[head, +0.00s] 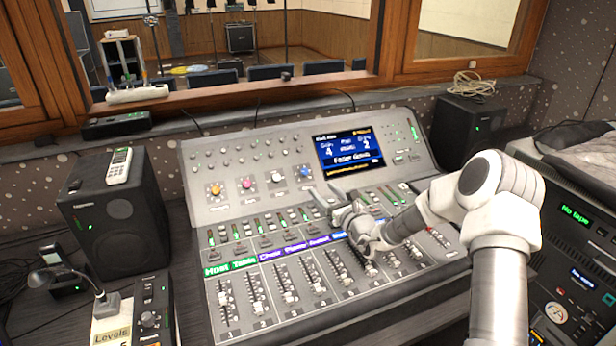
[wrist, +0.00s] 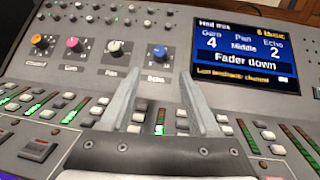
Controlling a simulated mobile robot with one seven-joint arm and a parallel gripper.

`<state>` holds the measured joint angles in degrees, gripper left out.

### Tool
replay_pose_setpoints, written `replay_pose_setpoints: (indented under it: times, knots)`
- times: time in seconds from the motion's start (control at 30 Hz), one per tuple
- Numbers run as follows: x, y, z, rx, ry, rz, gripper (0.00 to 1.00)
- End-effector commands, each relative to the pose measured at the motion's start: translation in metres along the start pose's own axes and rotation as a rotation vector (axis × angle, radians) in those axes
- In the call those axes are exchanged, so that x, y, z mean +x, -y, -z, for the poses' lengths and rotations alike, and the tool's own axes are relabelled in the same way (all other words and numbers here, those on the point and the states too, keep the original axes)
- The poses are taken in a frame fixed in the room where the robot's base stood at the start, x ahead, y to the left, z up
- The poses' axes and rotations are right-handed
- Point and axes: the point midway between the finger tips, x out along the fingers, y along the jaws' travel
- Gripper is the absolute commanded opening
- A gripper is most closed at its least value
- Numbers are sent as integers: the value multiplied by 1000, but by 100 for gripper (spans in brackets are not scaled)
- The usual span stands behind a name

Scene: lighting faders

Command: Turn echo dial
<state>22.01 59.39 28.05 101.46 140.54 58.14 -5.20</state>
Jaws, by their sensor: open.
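The echo dial is the blue-capped knob (head: 304,171) at the right end of a row of coloured dials on the mixing desk. In the wrist view the blue dial (wrist: 160,53) appears between and beyond my fingertips, with a label below it that seems to read Echo. My gripper (head: 326,192) is open and empty, below and a little right of the dial in the head view. In the wrist view its two grey fingers (wrist: 158,80) point toward the dial and appear apart from it. The desk screen (head: 349,151) shows Gain 4, Pan Middle, Echo 2 and Fader down.
White (wrist: 114,48), pink (wrist: 74,44) and orange (wrist: 40,41) dials stand left of the blue one. Buttons and green meters lie below the dials. Several faders (head: 288,297) fill the desk's front. Black speakers (head: 112,208) flank the desk.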

Motion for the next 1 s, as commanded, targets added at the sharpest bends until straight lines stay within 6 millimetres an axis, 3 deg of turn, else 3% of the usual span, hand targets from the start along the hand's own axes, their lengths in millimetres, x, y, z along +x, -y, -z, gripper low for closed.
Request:
replay_pose_setpoints:
  times: [0.2, 0.5, 0.7, 1.0]
  knots:
    - [41, -1, 0, -1, 1, -1, 62]
    - [83, -1, 0, -1, 0, -1, 62]
    - [96, 0, 0, 0, -1, 0, 62]
    - [99, 0, 0, 0, 0, 0, 62]
